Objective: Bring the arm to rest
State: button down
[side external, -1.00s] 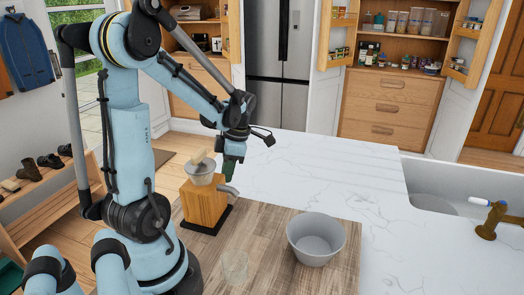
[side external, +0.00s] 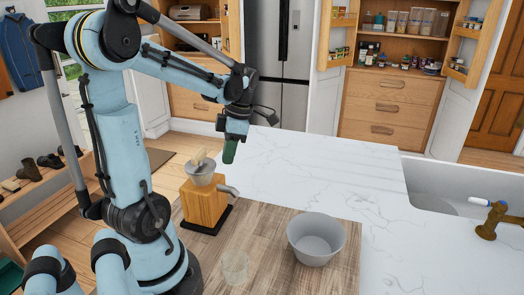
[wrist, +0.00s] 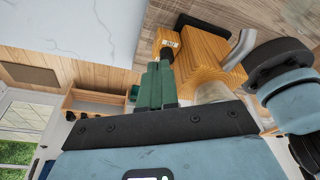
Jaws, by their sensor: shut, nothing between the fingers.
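My gripper (side external: 230,152) points down in the side external view, with its green fingers together and empty. It hangs in the air above and to the right of a wooden grinder (side external: 205,203) with a grey funnel top and a side spout. In the wrist view my gripper (wrist: 157,68) shows as two green fingers closed side by side. The grinder (wrist: 200,62) lies just beyond and to the right of them in that view. The fingers look apart from it in the side external view.
A grey bowl (side external: 316,240) and a clear glass (side external: 235,266) stand on the wood-grain board (side external: 275,235). The white marble counter (side external: 340,165) is clear behind. A sink (side external: 440,190) with a brass tap (side external: 492,220) is at right. A shoe rack (side external: 50,205) is at left.

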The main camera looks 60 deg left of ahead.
jog(key=shift+r, duration=0.25)
jog(key=shift+d, duration=0.1)
